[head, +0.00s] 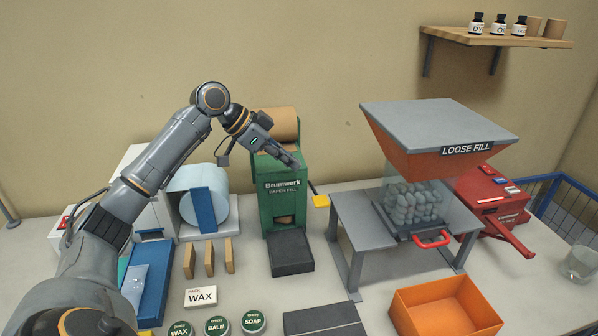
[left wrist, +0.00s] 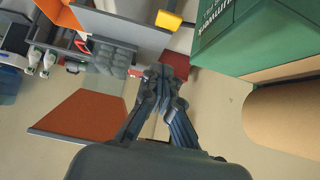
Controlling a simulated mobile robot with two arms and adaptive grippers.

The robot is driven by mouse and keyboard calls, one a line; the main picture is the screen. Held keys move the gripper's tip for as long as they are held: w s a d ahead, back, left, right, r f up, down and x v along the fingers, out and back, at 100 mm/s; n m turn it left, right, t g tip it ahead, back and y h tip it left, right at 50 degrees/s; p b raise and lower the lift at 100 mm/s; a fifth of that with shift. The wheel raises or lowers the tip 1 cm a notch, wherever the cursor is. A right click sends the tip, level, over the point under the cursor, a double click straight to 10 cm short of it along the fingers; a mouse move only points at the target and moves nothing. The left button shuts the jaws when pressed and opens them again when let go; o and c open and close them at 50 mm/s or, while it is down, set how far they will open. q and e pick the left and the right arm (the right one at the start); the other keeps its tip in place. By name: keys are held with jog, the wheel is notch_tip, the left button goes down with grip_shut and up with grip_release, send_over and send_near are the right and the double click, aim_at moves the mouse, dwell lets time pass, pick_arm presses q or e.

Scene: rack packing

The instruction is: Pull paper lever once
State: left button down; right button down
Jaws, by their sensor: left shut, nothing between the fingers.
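The green paper fill dispenser (head: 283,205) stands at the middle back of the table with a brown paper roll (head: 279,124) on top. Its lever (head: 320,201) sticks out on its right side and ends in a yellow handle. In the left wrist view, the yellow handle (left wrist: 174,20), the green dispenser wall (left wrist: 262,38) and the brown roll (left wrist: 285,120) show. My left gripper (head: 291,161) is shut and empty, in front of the dispenser's upper part and above the lever. Its fingers (left wrist: 165,80) point past the handle, apart from it. My right gripper is not in view.
A dark tray (head: 291,253) lies in front of the dispenser. The grey stand (head: 340,228) of the loose fill hopper (head: 425,140) is right of the lever, with a gap between. Wooden dividers (head: 210,257), round tins (head: 217,326) and an orange box (head: 430,315) stand nearer.

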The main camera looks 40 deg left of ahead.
pick_arm(q)
jog(key=p, duration=0.3)
send_over(325, 201)
jog(key=s+a, duration=0.2)
notch_tip(325, 201, down, 6)
jog(key=shift+d+r, duration=0.1)
jog(key=shift+d, duration=0.05)
notch_tip(325, 201, down, 3)
jog(key=shift+r, duration=0.1)
jog(key=shift+s+f+p, duration=0.1)
jog(key=shift+f+p, duration=0.3)
jog(key=shift+f, duration=0.3)
